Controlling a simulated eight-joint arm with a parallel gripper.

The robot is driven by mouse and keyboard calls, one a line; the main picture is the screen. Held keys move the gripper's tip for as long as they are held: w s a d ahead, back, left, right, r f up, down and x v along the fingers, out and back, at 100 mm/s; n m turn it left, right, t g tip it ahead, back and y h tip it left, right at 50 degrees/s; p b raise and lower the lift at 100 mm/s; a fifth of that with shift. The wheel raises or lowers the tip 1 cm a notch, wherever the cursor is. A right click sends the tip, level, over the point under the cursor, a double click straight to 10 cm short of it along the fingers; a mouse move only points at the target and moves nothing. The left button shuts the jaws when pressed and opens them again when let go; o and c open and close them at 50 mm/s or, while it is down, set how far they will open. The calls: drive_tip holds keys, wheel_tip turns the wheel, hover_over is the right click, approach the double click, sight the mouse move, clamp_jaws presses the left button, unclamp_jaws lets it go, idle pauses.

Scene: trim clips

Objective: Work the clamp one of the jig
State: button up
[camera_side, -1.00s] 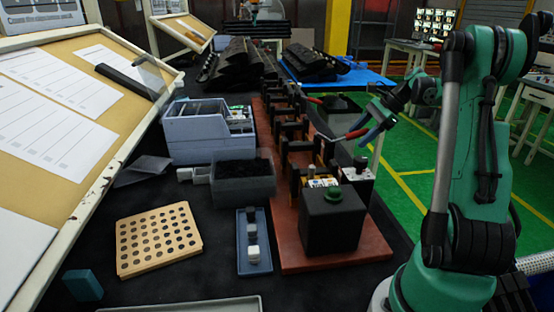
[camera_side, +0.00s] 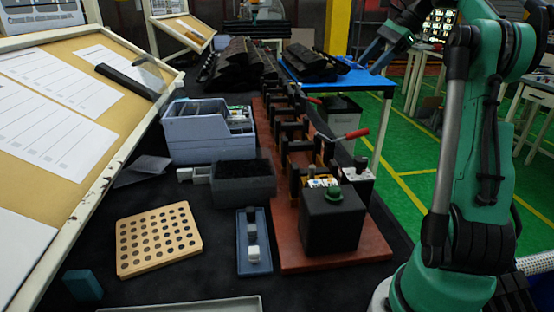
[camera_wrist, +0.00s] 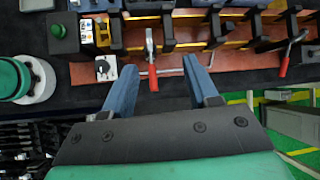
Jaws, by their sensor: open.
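The jig is a long red-brown base (camera_side: 290,258) with a row of dark brackets. A clamp with a red handle (camera_side: 357,134) sits on its right side, the handle sticking out right. A second red handle (camera_side: 314,100) is farther back. In the wrist view the nearer handle (camera_wrist: 153,76) appears between my finger tips, and the other handle (camera_wrist: 284,66) is to the right. I cannot tell which clamp is numbered one. My gripper (camera_side: 372,50) is open and empty, raised well above the jig. Its blue fingers are spread in the wrist view (camera_wrist: 162,74).
A black box with a green button (camera_side: 334,193) stands at the jig's near end. A dark grey bin (camera_side: 243,190), blue-grey bin (camera_side: 205,140) and perforated wooden board (camera_side: 158,240) lie left of it. A blue table (camera_side: 345,80) is behind. Open air surrounds my gripper.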

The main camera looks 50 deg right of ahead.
sight(359, 131)
drive_tip(key=shift+r, duration=1.65)
drive_tip(key=shift+a+f, duration=0.1)
drive_tip(key=shift+a, duration=0.05)
drive_tip(key=c, duration=0.4)
drive_tip(key=a+f+g, duration=0.1)
drive_tip(key=w+a+f+g+h, duration=0.1)
drive_tip(key=g, duration=0.1)
drive_tip(key=shift+w+a+m+h, duration=0.1)
drive_tip(key=shift+a+m+h, duration=0.2)
drive_tip(key=shift+a, duration=0.1)
clamp_jaws()
drive_tip(key=f+g+h, duration=0.1)
drive_tip(key=f+h, duration=0.1)
drive_tip(key=f, duration=0.3)
drive_tip(key=d+f+g+h, duration=0.1)
drive_tip(key=f+h, duration=0.1)
drive_tip(key=f, duration=0.3)
drive_tip(key=f+g+h, duration=0.2)
drive_tip(key=f, duration=0.3)
drive_tip(key=shift+s+d, duration=0.15)
drive_tip(key=shift+s, duration=0.15)
